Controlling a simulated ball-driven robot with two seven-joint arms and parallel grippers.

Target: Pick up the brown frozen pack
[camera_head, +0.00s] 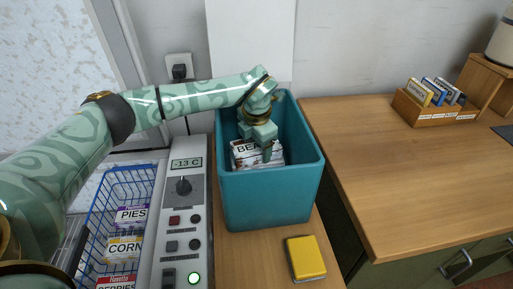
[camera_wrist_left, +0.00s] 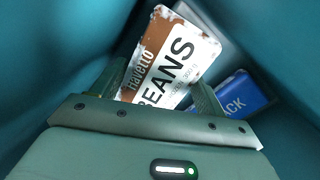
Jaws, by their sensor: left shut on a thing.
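The brown frozen pack (camera_head: 243,151), white with a brown band and the word BEANS, is inside the teal tub (camera_head: 268,200). In the left wrist view the pack (camera_wrist_left: 172,55) lies between the gripper's fingers, tilted, with frost on its edges. My left gripper (camera_head: 262,147) reaches down into the tub and is shut on this pack. The gripper hides part of the pack's right side in the head view. My right gripper is not in view.
A blue pack (camera_wrist_left: 232,97) lies in the tub beside the held pack. Left of the tub are a grey control panel (camera_head: 186,215) and a blue wire basket (camera_head: 128,178) of packs. A yellow block (camera_head: 305,257) lies in front. The right wooden counter (camera_head: 390,180) is mostly clear.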

